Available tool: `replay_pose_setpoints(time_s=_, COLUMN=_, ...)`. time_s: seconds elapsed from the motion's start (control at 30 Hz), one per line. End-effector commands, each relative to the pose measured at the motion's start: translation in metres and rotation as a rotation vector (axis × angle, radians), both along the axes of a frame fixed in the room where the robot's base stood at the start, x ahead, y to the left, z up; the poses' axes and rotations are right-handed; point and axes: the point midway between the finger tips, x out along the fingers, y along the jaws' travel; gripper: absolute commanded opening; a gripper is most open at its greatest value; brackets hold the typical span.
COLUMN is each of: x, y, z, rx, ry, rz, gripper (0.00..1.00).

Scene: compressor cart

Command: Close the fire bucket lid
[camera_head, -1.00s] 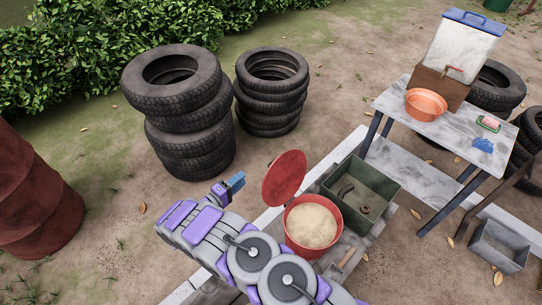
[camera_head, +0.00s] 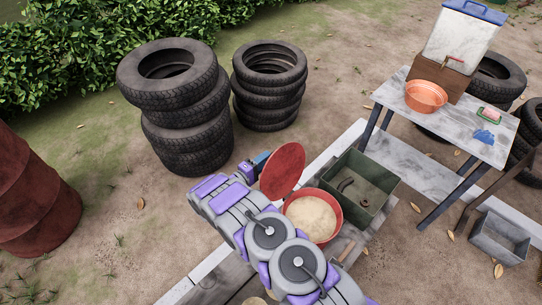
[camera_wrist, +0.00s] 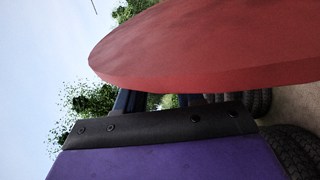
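The red fire bucket (camera_head: 329,232) stands on the ledge, filled with pale sand. Its round red lid (camera_head: 283,170) is open, standing tilted up at the bucket's far left rim. In the wrist view the lid (camera_wrist: 215,50) is large and close, crossing the top right. My gripper (camera_head: 261,159) is at the lid's left edge, on its outer side; I cannot tell whether it touches. In the wrist view the lid and my purple wrist cover hide most of the fingers, so their opening is unclear.
A green metal box (camera_head: 374,169) with metal parts stands right of the bucket. Tyre stacks (camera_head: 180,110) stand behind. A table (camera_head: 440,115) with an orange basin (camera_head: 426,96) is at the right. A rusty drum (camera_head: 30,190) is at the left.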

Motion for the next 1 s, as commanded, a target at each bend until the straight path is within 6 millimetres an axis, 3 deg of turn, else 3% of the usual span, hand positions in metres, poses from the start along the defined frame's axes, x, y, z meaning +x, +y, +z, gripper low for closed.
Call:
replay_pose_setpoints(time_s=0.3, x=0.027, y=-0.027, z=0.001, rx=0.0, ry=-0.003, rz=-0.001, gripper=0.37)
replay_pose_setpoints(time_s=0.67, x=0.03, y=-0.029, z=0.001, rx=-0.001, ry=-0.002, rz=0.0, gripper=0.37)
replay_pose_setpoints(time_s=1.0, x=0.03, y=-0.029, z=0.0, rx=0.0, ry=0.0, rz=0.0, gripper=0.04)
